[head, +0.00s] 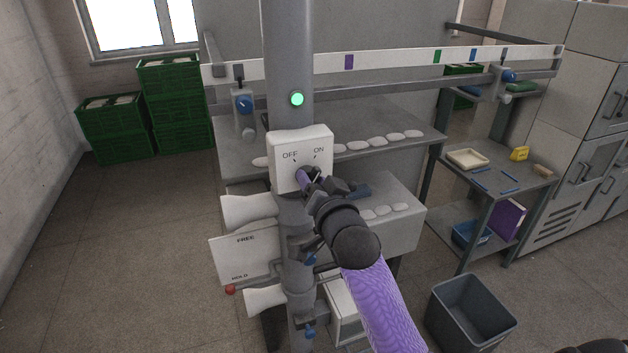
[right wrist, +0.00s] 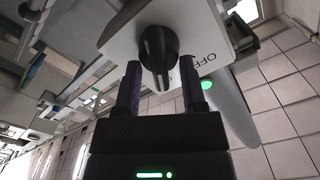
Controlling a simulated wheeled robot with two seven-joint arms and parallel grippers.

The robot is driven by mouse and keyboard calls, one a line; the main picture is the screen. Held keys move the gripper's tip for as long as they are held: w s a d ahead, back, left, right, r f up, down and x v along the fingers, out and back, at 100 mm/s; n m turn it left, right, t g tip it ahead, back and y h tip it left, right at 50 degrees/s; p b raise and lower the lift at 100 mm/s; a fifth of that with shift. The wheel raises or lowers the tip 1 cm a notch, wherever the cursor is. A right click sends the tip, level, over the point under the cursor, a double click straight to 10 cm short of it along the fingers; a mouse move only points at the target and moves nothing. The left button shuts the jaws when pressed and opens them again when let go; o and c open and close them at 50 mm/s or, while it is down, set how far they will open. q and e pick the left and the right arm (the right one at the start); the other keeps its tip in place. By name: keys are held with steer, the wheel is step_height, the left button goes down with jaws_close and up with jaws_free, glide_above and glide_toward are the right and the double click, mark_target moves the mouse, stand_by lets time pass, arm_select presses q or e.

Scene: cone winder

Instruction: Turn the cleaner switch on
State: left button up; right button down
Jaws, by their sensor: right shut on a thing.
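The cleaner switch is a white box (head: 287,150) on a grey column, marked OFF at left and ON at right. Its black knob (right wrist: 158,56) shows in the right wrist view between my two fingers. My right gripper (head: 309,178) reaches it from the lower right and is shut on the knob. The gripper also shows in the right wrist view (right wrist: 158,88). In the head view the gripper hides most of the knob, and I cannot tell where it points. A green lamp (head: 297,99) glows above the box. My left gripper is not in view.
White cones (head: 248,210) and a FREE/HOLD plate (head: 245,256) are on the column below the switch. A white rail (head: 400,59) crosses behind. A side table (head: 505,178) and a grey bin (head: 471,312) stand at right.

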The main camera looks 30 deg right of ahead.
stand_by(0.3)
steer(key=shift+c, duration=0.8)
jaws_free()
steer(key=b+v, duration=0.1)
steer(key=v, duration=0.9)
steer(key=shift+b, duration=0.4)
steer(key=shift+d, duration=0.1)
